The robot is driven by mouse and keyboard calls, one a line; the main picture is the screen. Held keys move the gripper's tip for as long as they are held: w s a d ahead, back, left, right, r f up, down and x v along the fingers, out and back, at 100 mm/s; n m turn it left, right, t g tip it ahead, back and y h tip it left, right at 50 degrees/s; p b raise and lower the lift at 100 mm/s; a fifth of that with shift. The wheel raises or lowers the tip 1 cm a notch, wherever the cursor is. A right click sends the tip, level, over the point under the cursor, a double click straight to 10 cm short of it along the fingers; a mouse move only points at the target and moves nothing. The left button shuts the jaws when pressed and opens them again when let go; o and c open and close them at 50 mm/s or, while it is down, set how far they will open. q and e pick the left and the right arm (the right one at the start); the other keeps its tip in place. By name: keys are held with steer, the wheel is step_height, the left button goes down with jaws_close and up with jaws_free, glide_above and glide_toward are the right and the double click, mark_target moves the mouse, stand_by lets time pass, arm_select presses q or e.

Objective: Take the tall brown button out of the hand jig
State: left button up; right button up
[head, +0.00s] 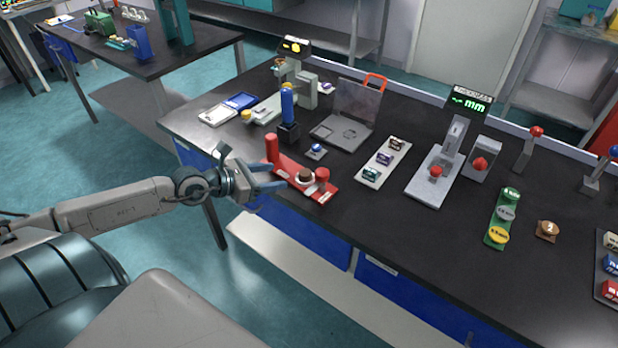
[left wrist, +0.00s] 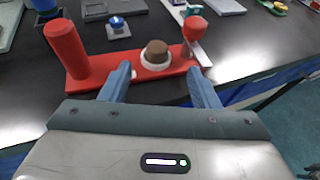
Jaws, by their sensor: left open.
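The tall brown button (head: 305,175) sits upright in a white ring on the red hand jig (head: 318,192). In the left wrist view, the brown button (left wrist: 156,51) stands in the ring on the red jig (left wrist: 88,82), between a tall red post (left wrist: 66,48) and a shorter red knob (left wrist: 194,28). My left gripper (head: 277,177) is open and empty, just left of the jig in the head view. In the left wrist view, its two blue fingers (left wrist: 164,82) point at the jig, one to each side of the button and short of it. My right gripper is not in view.
A blue-topped post (head: 288,103) stands behind the jig, with a small blue button on a grey block (head: 316,152) nearby. A pale tray (head: 385,162) of small blocks and a thickness gauge (head: 440,175) stand to the right. The front table edge is close to the jig.

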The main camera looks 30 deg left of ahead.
mark_target(304, 172)
arm_select(q)
steer(key=shift+b+x, duration=0.3)
steer(key=shift+x, duration=1.45)
steer(key=shift+a+f+p+x, duration=0.1)
steer(key=shift+p+x, duration=0.1)
steer(key=shift+x, duration=1.15)
steer(key=shift+a+f+p+x, duration=0.15)
steer(key=shift+x, duration=1.15)
steer(key=c, duration=1.1)
